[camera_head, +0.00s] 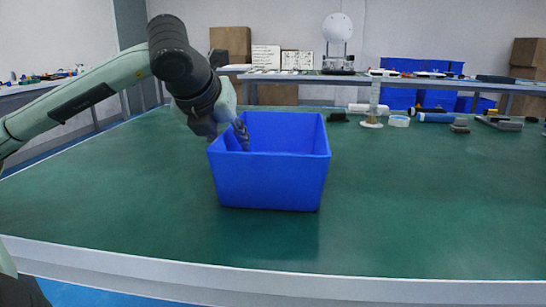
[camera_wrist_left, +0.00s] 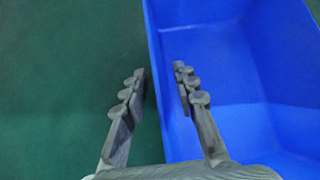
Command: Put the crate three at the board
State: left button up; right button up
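A blue open-topped crate (camera_head: 272,180) stands upright and looks empty on the green table (camera_head: 420,215), near the middle of the head view. It also fills the right side of the left wrist view (camera_wrist_left: 235,60). My left gripper (camera_head: 236,130) is at the crate's left wall, pointing down. In the left wrist view my left gripper (camera_wrist_left: 160,80) is open, with one finger outside the wall over the table and the other inside the crate. The wall's rim runs between them, and I cannot tell whether either finger touches it. My right gripper is not in view.
White cylinders (camera_head: 372,108), a blue roll (camera_head: 434,117) and small dark parts (camera_head: 500,123) lie at the table's back right. Several blue crates (camera_head: 398,99) and white boards with writing (camera_head: 266,57) are further back. The table's front and right are clear.

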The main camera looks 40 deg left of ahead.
pick_arm(q)
jog(key=shift+f, duration=0.1)
grip_shut()
jog(key=shift+r, duration=0.25)
dwell(0.4)
